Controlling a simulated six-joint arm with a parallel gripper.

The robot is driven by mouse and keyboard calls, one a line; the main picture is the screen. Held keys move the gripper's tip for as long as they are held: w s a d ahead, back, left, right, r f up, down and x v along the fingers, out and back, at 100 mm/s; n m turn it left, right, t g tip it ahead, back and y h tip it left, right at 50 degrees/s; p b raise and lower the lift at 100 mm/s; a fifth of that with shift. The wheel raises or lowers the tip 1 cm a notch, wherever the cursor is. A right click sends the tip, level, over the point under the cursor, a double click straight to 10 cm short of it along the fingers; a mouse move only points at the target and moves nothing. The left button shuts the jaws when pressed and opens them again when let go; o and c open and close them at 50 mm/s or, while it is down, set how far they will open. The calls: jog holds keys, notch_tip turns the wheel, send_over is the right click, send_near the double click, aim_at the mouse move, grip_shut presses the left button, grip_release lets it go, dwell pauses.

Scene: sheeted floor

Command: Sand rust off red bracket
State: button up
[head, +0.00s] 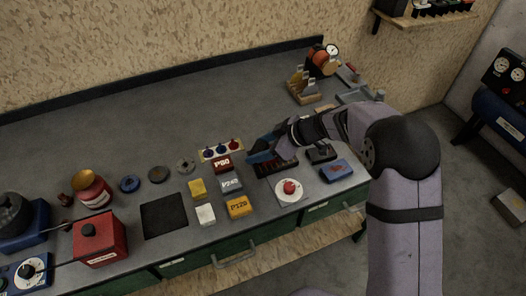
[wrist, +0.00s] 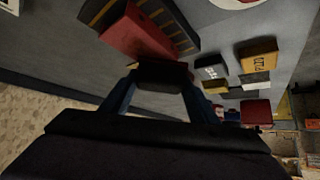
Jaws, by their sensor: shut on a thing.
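My gripper (head: 260,154) is low over the bench at the left end of a dark slotted rack (head: 275,166). In the wrist view my gripper (wrist: 162,82) is shut on a dark block (wrist: 162,72); its kind is too dark to tell. A red piece (wrist: 140,36), possibly the bracket, lies just past the held block, beside the slotted rack (wrist: 183,30). I cannot tell whether they touch, and no rust can be made out. Sanding blocks stand left of my gripper: red P80 (head: 222,164), grey P240 (head: 230,182) and yellow P120 (head: 239,206).
A red button on a white plate (head: 287,193) and a blue box (head: 336,170) are near the front edge. Yellow (head: 197,189) and white (head: 205,214) blocks and a black mat (head: 165,215) lie left. An orange machine (head: 321,62) stands behind. The bench's back left is clear.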

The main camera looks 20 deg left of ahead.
jog(key=w+d+p, duration=0.4)
jog(key=w+d, duration=0.1)
jog(key=shift+w+d, duration=0.1)
jog(key=shift+d, duration=0.05)
jog(key=shift+w+d+r+p, duration=0.2)
jog(key=shift+w+d+p, duration=0.2)
jog(key=shift+p, duration=0.4)
notch_tip(320, 180, up, 3)
jog(key=shift+f+p, duration=0.1)
jog(key=shift+p, duration=1.1)
notch_tip(320, 180, up, 5)
jog(key=p, duration=0.5)
jog(key=shift+p, duration=0.3)
jog(key=shift+a+f, duration=0.1)
jog(key=shift+f, duration=0.05)
